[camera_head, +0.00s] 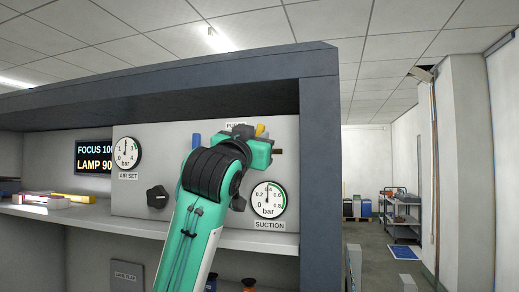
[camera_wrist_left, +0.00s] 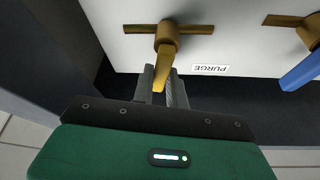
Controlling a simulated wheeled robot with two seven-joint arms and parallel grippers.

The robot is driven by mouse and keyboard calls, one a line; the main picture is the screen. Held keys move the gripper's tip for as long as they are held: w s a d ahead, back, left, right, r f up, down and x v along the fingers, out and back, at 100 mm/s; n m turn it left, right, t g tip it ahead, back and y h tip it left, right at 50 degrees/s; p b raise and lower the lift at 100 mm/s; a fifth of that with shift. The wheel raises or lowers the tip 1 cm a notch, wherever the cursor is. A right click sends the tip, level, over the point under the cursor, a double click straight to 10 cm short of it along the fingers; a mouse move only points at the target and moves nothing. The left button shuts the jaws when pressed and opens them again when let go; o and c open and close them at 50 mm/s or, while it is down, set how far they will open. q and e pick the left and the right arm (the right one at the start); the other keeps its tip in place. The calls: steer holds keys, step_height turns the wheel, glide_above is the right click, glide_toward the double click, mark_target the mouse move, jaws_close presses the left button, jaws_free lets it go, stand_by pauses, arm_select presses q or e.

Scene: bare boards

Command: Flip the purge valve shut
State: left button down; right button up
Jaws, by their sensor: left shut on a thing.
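The purge valve is a brass valve body (camera_wrist_left: 167,36) on a horizontal brass pipe, fixed to a pale panel. Its yellow lever (camera_wrist_left: 160,79) stands roughly across the pipe in the left wrist view, which shows the PURGE label (camera_wrist_left: 210,68) upside down. In the head view only the lever's yellow part (camera_head: 261,130) and a short pipe end (camera_head: 278,151) show past my gripper. My left gripper (camera_wrist_left: 163,85) is shut on the yellow lever, one finger on each side. In the head view my arm hides most of the valve. My right gripper is not in view.
A second valve with a blue handle (camera_wrist_left: 302,71) sits beside the purge valve. The panel also carries an air set gauge (camera_head: 127,152), a black knob (camera_head: 157,196) and a suction gauge (camera_head: 268,199). A grey frame post (camera_head: 320,170) stands close on the right.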

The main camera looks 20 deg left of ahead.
arm_select(q)
steer(key=shift+a+n+y+b, duration=0.2)
steer(key=shift+n+y, duration=0.3)
steer(key=shift+n, duration=0.35)
steer(key=shift+a+n+y+b, duration=0.1)
steer(key=shift+n+y+b, duration=0.3)
steer(key=shift+n, duration=0.45)
steer(key=shift+r+n, duration=0.1)
steer(key=shift+n, duration=0.2)
steer(key=c, duration=1.4)
jaws_free()
steer(key=b+v, duration=0.5)
steer(key=v, duration=0.8)
steer(key=shift+s+f+b, duration=0.3)
steer(key=shift+f, duration=0.05)
steer(key=shift+f, duration=0.1)
